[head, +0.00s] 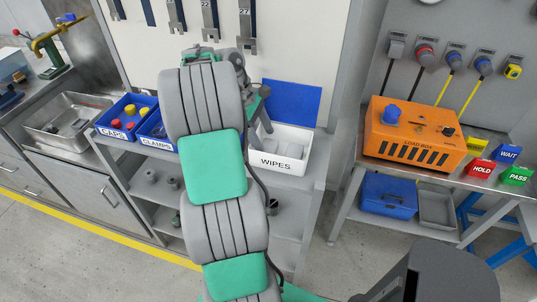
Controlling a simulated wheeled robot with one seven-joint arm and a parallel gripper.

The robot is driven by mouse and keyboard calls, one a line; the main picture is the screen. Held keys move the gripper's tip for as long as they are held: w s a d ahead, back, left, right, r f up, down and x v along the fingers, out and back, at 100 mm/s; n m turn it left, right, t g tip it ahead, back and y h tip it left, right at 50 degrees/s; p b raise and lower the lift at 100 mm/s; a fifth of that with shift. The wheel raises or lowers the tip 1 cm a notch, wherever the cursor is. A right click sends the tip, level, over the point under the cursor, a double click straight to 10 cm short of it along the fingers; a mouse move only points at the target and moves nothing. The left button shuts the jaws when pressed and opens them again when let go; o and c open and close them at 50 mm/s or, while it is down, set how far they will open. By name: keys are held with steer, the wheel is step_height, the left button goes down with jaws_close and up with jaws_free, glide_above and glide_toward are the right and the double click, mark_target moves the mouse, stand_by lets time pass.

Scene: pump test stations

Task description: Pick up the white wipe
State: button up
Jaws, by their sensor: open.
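A white bin labelled WIPES (297,166) stands on the shelf unit, right of my arm. Pale cloth-like shapes (293,150) show inside it, and I cannot tell one white wipe apart from the bin's white walls. My arm reaches up over the shelf and bends down behind its own links. My gripper (261,118) is at the bin's back left, pointing down towards it, and is partly hidden by my arm. It is open. I see nothing held in it, and I cannot tell whether it touches anything in the bin.
Blue bins labelled CAPS (114,132) and CLAMPS (158,141) stand left of my arm. A blue panel (293,101) is behind the wipes bin. An orange load box (414,134) stands on the right bench. Metal tools (246,28) hang on the back board.

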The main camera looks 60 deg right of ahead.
mark_target(268, 145)
steer(key=x, duration=0.3)
steer(key=shift+s+f+b, duration=0.1)
steer(key=shift+b, duration=0.2)
steer(key=shift+a, duration=0.1)
steer(key=c, duration=1.1)
